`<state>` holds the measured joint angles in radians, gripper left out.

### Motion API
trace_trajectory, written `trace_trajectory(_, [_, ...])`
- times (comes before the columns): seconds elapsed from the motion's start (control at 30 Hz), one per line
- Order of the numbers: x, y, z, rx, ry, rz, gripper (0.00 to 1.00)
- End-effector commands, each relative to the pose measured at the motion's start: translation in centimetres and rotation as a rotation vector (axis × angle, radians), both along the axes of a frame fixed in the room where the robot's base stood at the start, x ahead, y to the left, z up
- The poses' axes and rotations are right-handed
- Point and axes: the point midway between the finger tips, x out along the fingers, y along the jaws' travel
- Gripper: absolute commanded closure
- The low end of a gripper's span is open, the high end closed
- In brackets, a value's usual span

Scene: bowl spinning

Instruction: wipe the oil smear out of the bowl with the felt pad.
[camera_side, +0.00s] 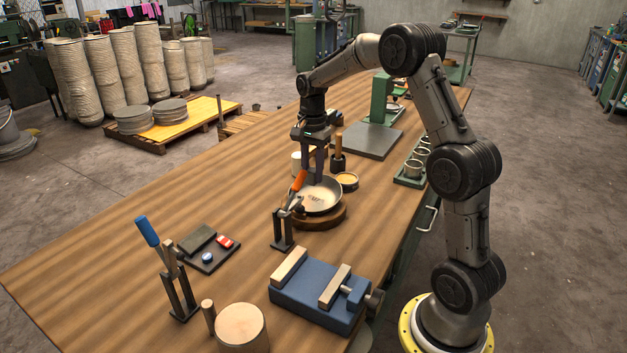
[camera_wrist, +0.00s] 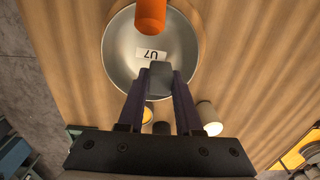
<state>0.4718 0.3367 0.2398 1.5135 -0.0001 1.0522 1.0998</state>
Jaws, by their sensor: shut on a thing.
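The metal bowl (camera_side: 329,204) sits on a round wooden base (camera_side: 325,221) on the bench. In the wrist view the bowl (camera_wrist: 119,62) shows a shiny inside and a pale label (camera_wrist: 150,54) with dark marks. I cannot make out an oil smear; part of the bowl is hidden by my fingers. My gripper (camera_side: 314,174) points down over the bowl. In the wrist view my gripper (camera_wrist: 160,92) is shut on a dark grey block, seemingly the felt pad (camera_wrist: 160,76). I cannot tell if the pad touches the bowl.
An orange-handled clamp (camera_side: 298,183) stands at the bowl's near left, its handle close to my gripper. Behind are a tin (camera_side: 347,181), a wooden-handled tool (camera_side: 338,158) and a white cylinder (camera_side: 296,162). A blue vise (camera_side: 312,295) lies in front.

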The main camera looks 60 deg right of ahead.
Motion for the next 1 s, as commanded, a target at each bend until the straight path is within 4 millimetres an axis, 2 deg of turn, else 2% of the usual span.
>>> trace_trajectory(0.43, [0.0,0.0,3.8,-0.001,-0.002,0.000,1.00])
trace_trajectory(1.0, [0.0,0.0,4.1,0.000,-0.001,0.000,1.00])
